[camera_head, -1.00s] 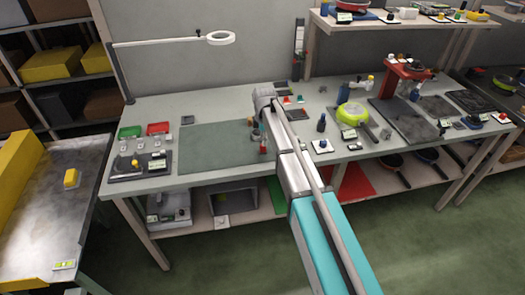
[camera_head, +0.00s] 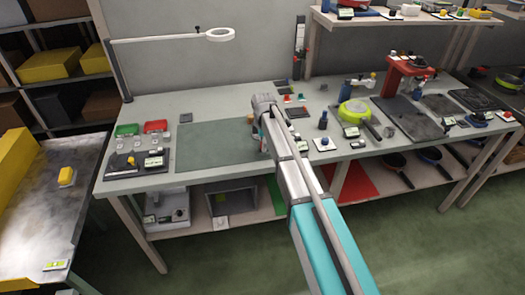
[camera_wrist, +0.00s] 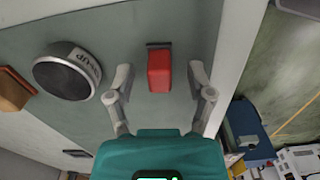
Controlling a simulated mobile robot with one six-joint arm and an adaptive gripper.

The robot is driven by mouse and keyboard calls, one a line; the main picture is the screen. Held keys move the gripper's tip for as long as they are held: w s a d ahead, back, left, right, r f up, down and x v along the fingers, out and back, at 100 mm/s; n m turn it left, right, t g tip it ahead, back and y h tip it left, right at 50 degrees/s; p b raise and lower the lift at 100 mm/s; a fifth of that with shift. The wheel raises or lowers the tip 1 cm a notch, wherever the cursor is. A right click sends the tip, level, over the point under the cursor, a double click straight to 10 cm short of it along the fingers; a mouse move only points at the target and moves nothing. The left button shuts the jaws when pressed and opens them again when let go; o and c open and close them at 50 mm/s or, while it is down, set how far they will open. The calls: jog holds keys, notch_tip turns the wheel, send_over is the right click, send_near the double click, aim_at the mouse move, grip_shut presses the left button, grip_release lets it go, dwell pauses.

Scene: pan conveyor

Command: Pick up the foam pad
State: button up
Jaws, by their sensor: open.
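In the wrist view a small red block (camera_wrist: 159,72) lies on the grey-green work surface between my fingers, with a thin dark strip at its far end. It may be the foam pad, but I cannot tell for certain. My gripper (camera_wrist: 160,78) is open, one finger on each side of the block, with gaps on both sides. Whether the fingertips are down at its height is unclear. In the head view my arm hides most of this spot at the right edge of the bench mat (camera_head: 215,147).
In the wrist view a round dark object with a lettered pale band (camera_wrist: 66,72) lies left of my fingers, and an orange-brown block (camera_wrist: 14,90) farther left. The bench mat is largely clear. A green-rimmed pan (camera_head: 355,112) and a dark bottle (camera_head: 323,121) stand right of my arm.

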jog(key=shift+f, duration=0.35)
dwell(0.4)
grip_shut()
